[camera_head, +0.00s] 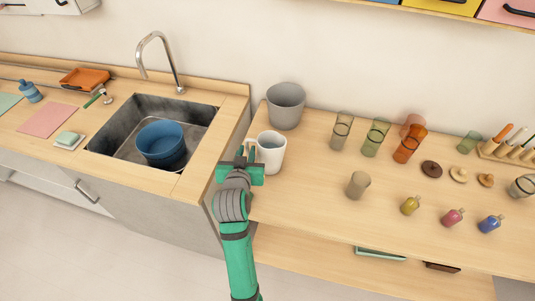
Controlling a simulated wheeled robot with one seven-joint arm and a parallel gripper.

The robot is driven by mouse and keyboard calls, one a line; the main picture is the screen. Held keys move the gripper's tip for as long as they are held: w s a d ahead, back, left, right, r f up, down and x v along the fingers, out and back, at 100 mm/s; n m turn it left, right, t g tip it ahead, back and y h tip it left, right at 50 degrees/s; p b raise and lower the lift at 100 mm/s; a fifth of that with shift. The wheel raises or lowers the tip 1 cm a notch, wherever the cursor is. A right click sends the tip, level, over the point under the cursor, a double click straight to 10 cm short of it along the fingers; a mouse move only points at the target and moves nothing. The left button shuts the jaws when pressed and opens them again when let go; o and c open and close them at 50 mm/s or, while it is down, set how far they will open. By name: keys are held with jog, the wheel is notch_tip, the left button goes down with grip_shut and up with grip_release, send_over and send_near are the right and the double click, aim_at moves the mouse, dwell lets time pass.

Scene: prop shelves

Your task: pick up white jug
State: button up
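The white jug (272,151) stands upright on the wooden shelf top near its left end, in front of a grey pot. Its handle side faces left, toward my gripper. My green and grey gripper (246,154) is at the jug's left side, with its fingertips close to the handle. The fingers are small and partly overlap the jug, so I cannot tell whether they touch it or are closed.
A grey pot (286,105) stands behind the jug. Several tinted glasses, including a green one (376,137), and a beige cup (358,185) stand to the right. A sink with a blue pot (161,143) is at left.

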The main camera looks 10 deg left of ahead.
aim_at(247, 148)
jog(key=x, duration=0.4)
jog(key=shift+a+f, duration=0.1)
jog(key=shift+s, duration=0.1)
jog(key=shift+c, duration=0.6)
grip_shut()
